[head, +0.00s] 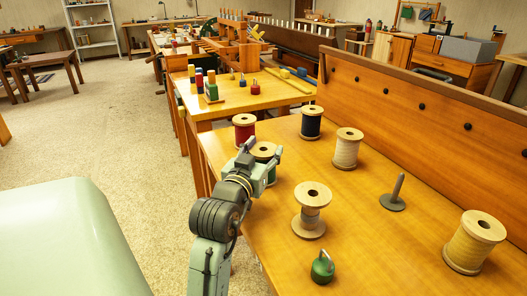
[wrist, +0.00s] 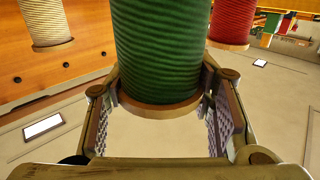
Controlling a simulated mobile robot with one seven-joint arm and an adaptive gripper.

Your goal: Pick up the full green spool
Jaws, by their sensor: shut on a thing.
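The full green spool (head: 264,150) is at the left edge of the near wooden table in the head view, partly covered by my gripper (head: 261,158). Its thick green thread and wooden flange fill the middle of the wrist view (wrist: 157,55). My gripper's two fingers stand on either side of the spool, and it is shut on it. I cannot tell whether the spool touches the table.
A red spool (head: 244,130) stands just behind the green one. Black (head: 311,122), cream (head: 347,149), partly bare (head: 311,210) and yellow (head: 474,243) spools stand on the table, with a grey peg (head: 394,196) and a small green weight (head: 322,267).

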